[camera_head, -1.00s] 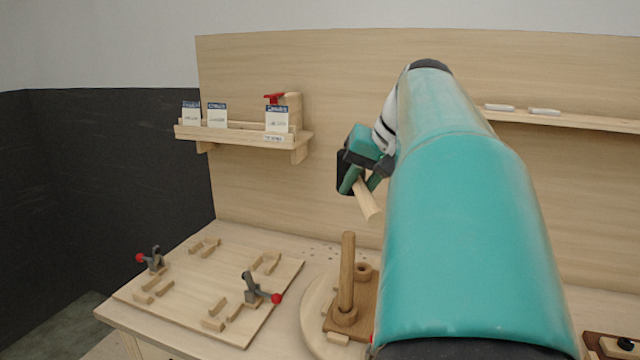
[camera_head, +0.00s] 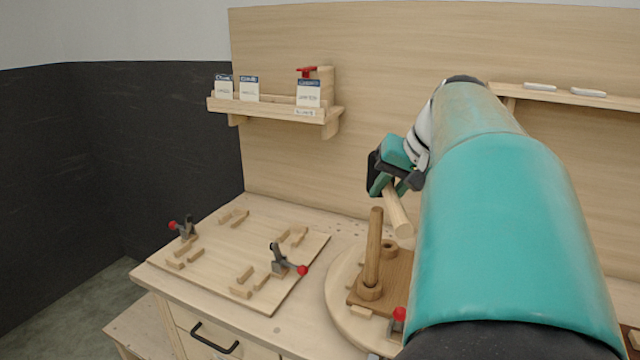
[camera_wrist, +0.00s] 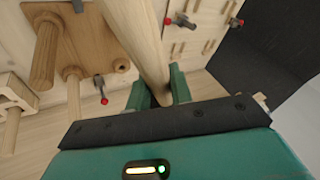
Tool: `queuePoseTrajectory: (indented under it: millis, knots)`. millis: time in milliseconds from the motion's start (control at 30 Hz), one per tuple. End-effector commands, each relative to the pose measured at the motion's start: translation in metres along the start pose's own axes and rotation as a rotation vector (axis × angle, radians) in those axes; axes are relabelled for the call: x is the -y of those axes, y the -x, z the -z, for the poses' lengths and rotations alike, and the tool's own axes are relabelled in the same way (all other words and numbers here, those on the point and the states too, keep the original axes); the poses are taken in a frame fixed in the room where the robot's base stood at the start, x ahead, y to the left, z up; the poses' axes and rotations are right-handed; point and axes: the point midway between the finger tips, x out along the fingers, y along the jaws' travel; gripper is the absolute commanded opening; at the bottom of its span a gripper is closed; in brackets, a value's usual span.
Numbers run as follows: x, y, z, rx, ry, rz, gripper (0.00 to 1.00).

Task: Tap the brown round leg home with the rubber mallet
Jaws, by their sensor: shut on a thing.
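The brown round leg (camera_head: 373,250) stands upright in a collar on a brown board (camera_head: 398,272), which lies on a pale round plate (camera_head: 338,290). My gripper (camera_head: 390,187) is above and slightly right of the leg's top. It is shut on a pale wooden bar, apparently the mallet's handle (camera_head: 398,212), which slants down to the right, apart from the leg in the picture. In the wrist view the handle (camera_wrist: 140,45) runs between my green fingers (camera_wrist: 160,95) and out of the top edge. No rubber head can be made out. A brown leg (camera_wrist: 45,55) shows at the wrist view's left.
A jig board (camera_head: 215,262) with small blocks and red-knobbed clamps lies left on the bench. A red-knobbed clamp (camera_head: 397,320) stands close to the brown board. A shelf (camera_head: 270,108) with cards hangs on the back panel. My arm hides the bench's right side.

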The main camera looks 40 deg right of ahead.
Motion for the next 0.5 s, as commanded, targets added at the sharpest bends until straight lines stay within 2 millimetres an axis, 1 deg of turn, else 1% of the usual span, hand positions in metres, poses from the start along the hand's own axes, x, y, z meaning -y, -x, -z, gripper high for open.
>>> queuePoseTrajectory:
  millis: [133, 200, 300, 500]
  knots:
    - [-0.011, -0.028, -0.012, 0.005, 0.000, 0.002, 0.00]
    - [-0.016, -0.038, -0.016, 0.003, -0.001, 0.001, 0.00]
    - [-0.018, -0.043, -0.018, 0.002, 0.001, 0.000, 0.00]
    - [-0.018, -0.041, -0.017, 0.005, 0.000, 0.000, 0.00]
